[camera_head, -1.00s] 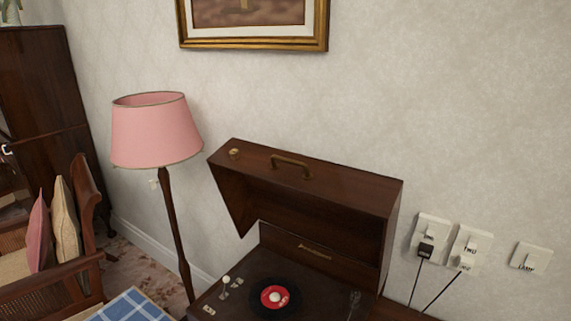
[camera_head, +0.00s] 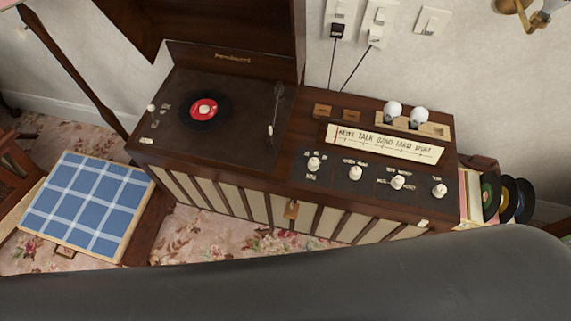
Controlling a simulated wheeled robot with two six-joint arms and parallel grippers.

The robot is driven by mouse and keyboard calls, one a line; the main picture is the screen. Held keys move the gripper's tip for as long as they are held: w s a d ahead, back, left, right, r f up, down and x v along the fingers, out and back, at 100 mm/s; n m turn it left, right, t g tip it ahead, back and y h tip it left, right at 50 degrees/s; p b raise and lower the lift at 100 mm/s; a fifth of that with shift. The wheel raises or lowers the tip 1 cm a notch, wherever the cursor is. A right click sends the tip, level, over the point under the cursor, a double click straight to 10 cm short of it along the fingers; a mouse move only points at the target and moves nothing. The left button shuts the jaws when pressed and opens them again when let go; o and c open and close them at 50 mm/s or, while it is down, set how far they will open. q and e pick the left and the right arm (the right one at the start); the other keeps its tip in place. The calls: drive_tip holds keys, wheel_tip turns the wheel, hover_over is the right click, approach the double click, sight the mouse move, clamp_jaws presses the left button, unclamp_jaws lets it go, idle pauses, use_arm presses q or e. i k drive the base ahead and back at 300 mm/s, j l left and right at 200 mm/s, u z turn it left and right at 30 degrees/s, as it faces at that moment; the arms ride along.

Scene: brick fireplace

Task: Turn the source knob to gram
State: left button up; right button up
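The wooden radio-record player cabinet (camera_head: 268,150) stands against the wall, seen from above. Its control panel holds a row of white knobs: a far-left knob (camera_head: 314,163), a second knob (camera_head: 355,172), a third knob (camera_head: 398,181) and a far-right knob (camera_head: 439,190). Small lettering surrounds the knobs, too small to read surely, so I cannot tell which one is the source knob or where it points. A cream tuning dial (camera_head: 385,143) lies behind them. Neither of my grippers is in view.
The turntable with a red-labelled record (camera_head: 203,107) is on the left under the raised lid (camera_head: 220,30). Two white round objects (camera_head: 405,112) stand on the cabinet's back right. Records (camera_head: 505,198) lean at its right. A blue checked stool (camera_head: 85,205) stands at left.

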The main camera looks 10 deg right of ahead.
sight(355, 174)
drive_tip(key=z, duration=0.95)
